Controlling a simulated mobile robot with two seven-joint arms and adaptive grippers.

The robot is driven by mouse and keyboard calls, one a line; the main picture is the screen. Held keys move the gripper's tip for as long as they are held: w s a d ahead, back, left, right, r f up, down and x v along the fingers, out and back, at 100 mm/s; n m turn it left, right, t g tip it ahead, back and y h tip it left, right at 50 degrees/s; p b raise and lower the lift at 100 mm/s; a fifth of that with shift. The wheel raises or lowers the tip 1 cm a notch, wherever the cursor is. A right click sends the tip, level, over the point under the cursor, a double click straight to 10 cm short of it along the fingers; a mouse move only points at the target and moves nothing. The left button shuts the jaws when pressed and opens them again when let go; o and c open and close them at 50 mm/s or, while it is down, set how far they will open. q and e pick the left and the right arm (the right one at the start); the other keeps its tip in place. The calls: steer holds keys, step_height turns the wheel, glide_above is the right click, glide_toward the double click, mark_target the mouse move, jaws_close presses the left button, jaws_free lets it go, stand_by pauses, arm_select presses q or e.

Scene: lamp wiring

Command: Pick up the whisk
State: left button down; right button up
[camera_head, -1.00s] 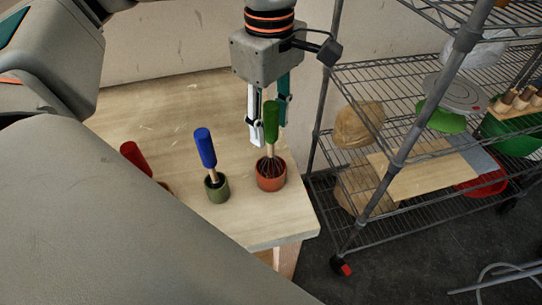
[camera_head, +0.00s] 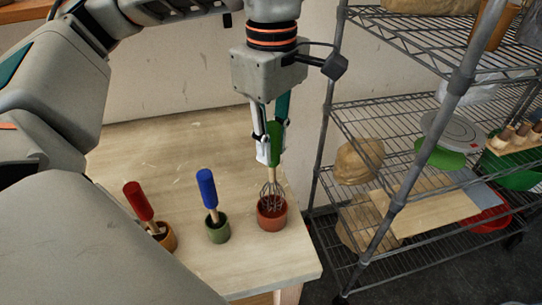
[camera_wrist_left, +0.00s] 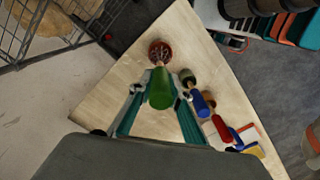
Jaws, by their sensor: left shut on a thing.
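The whisk (camera_head: 271,190) has a green handle, a wooden neck and wire loops. My left gripper (camera_head: 270,150) is shut on its green handle from above. The whisk stands roughly upright, its wires at the mouth of a terracotta pot (camera_head: 272,215); I cannot tell whether the lowest wires are still inside. In the left wrist view the green handle (camera_wrist_left: 160,90) lies between the fingers, with the pot (camera_wrist_left: 160,53) beyond it. My right gripper is not in view.
A blue-handled tool (camera_head: 207,188) in a green pot (camera_head: 218,230) and a red-handled tool (camera_head: 138,200) in an orange pot (camera_head: 168,238) stand to the left on the wooden table (camera_head: 150,130). A wire shelf (camera_head: 400,120) stands close on the right.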

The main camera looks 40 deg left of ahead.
arm_select(q)
step_height(320, 180, up, 16)
steer(key=p, duration=0.2)
steer(key=shift+f, duration=0.2)
